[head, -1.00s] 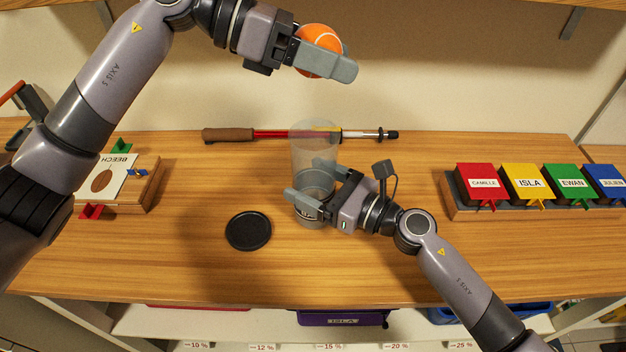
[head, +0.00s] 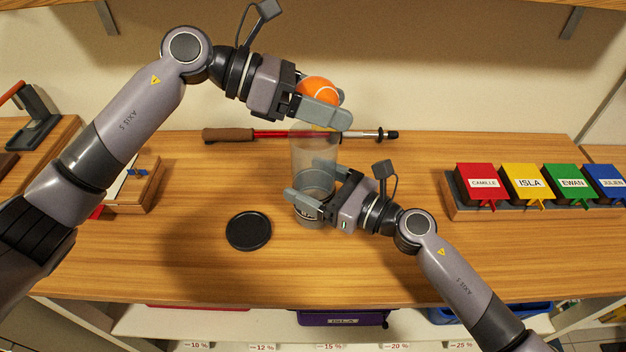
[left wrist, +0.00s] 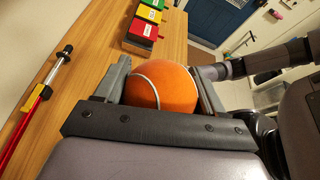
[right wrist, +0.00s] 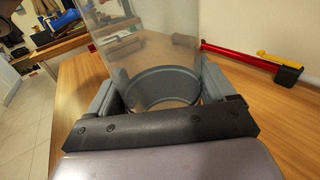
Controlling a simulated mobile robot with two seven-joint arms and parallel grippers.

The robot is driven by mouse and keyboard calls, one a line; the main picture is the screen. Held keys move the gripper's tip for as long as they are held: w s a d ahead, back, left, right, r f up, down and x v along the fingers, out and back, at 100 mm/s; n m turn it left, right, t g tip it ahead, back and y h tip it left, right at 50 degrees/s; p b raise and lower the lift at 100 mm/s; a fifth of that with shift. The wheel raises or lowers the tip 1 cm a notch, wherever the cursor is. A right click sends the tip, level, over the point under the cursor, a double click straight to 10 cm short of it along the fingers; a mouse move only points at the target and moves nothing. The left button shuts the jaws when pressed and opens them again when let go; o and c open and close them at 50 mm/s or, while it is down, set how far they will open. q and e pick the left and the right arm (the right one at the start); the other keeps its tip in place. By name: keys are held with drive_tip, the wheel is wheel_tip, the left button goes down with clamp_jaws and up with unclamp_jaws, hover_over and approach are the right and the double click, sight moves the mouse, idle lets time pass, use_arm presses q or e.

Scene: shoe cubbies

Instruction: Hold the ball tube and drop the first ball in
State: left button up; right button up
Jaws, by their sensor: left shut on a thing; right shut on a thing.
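The clear ball tube (head: 314,160) stands upright on the wooden counter. My right gripper (head: 312,190) is shut around its lower part; the right wrist view shows the tube (right wrist: 150,45) between both fingers. The orange ball (head: 317,90) with a white seam is held in my left gripper (head: 325,105), just above the tube's top in the head view. The left wrist view shows the ball (left wrist: 165,85) between the fingers. The tube's mouth is partly hidden behind the left fingers. A round black lid (head: 248,230) lies flat on the counter, left of the tube.
A red pump-like tool (head: 270,134) with a brown handle lies behind the tube. Red, yellow, green and blue name boxes (head: 527,180) stand in a tray at right. A wooden block with a card (head: 135,188) is at left. The counter's front middle is clear.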

use_arm(q)
drive_tip(key=shift+f, duration=0.9)
drive_tip(key=o, duration=1.1)
drive_tip(key=shift+a, duration=0.15)
drive_tip(key=v, duration=1.2)
use_arm(e)
drive_tip(key=o, duration=0.9)
